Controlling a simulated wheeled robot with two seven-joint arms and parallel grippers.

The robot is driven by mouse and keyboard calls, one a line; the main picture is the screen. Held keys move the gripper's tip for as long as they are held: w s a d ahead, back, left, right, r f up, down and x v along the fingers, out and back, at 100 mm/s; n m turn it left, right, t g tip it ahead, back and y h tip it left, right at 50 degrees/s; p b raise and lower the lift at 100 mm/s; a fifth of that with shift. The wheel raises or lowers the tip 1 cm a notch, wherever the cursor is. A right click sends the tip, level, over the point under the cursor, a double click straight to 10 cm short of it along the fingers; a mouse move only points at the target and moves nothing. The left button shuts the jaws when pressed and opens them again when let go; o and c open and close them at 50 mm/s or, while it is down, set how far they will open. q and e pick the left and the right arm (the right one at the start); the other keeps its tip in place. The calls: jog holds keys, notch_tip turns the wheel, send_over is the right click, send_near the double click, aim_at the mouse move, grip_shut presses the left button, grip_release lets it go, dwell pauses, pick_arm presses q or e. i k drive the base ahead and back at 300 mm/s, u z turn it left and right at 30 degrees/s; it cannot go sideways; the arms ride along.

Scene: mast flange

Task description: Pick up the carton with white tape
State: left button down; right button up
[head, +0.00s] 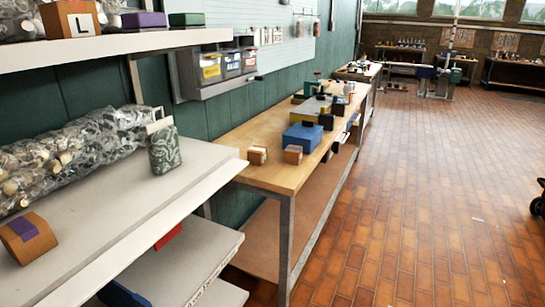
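Several small brown cartons are in view. One carton (27,237) with a purple strip lies tilted on the white shelf at the lower left. Another carton (70,19) on the upper shelf shows a white patch with the letter L. Two small cartons stand on the wooden workbench: a left one (257,156) and a right one (293,155). They are too small to tell for sure whether either has white tape. Neither of my grippers is in view.
A clear bag of pale pieces (50,160) and a green patterned pouch (164,150) sit on the white shelf (120,200). A blue box (302,137) stands behind the cartons on the workbench (265,178). The brick-tiled floor (430,190) at right is mostly clear.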

aim_at(257, 155)
jog(key=z, duration=1.2)
jog(key=i, duration=2.7)
jog(key=u, duration=3.3)
